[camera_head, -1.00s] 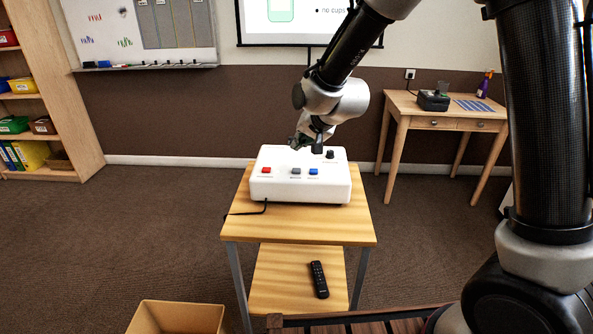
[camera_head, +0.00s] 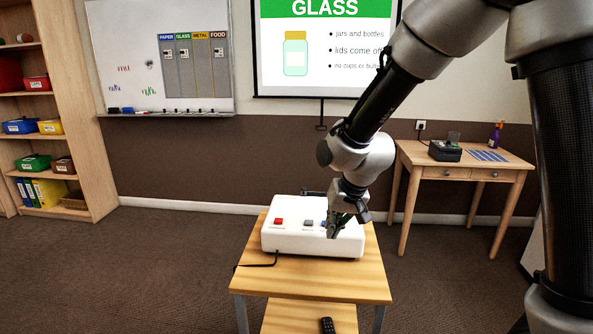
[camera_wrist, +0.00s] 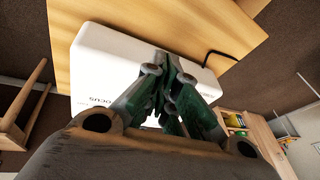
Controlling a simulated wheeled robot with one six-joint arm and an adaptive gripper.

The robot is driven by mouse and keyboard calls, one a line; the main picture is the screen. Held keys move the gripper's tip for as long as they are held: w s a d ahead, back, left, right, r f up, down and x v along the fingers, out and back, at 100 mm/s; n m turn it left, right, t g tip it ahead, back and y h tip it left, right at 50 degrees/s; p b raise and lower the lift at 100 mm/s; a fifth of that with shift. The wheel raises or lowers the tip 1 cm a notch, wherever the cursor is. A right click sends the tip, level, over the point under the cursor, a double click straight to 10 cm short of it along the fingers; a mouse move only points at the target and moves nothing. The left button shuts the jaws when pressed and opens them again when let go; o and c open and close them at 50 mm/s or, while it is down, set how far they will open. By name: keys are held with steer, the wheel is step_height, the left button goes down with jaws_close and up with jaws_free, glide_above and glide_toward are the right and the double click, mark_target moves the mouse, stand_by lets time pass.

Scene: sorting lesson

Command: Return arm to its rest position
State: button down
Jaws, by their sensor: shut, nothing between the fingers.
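My gripper (camera_head: 338,224) is at the right part of the white button box (camera_head: 285,240), pointing down over its top. In the wrist view my gripper's fingers (camera_wrist: 168,75) are shut with nothing between them, and the white box (camera_wrist: 115,55) lies beneath them. I cannot tell whether the fingertips touch the box. The black knob at the box's right is hidden behind my gripper.
The box stands on a small wooden table (camera_head: 330,282) with a black remote (camera_head: 327,325) on its lower shelf. A desk (camera_head: 500,174) with a dark device (camera_head: 445,151) stands at right. A shelf (camera_head: 95,165) stands at left. The carpet between is clear.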

steer(key=s+d+r+h, duration=0.1)
steer(key=s+d+r, duration=0.4)
steer(key=s+d, duration=0.3)
steer(key=s+d+r+h, duration=0.1)
steer(key=s+d+r, duration=0.5)
steer(key=s+d, duration=0.2)
steer(key=s+d+r+m+t, duration=0.1)
steer(key=s+d+r, duration=0.4)
steer(key=d, duration=0.5)
steer(key=s, duration=0.2)
steer(key=shift+s+d+r+h, duration=0.35)
steer(key=shift+s+h, duration=0.05)
steer(key=shift+a, duration=0.1)
stand_by(0.5)
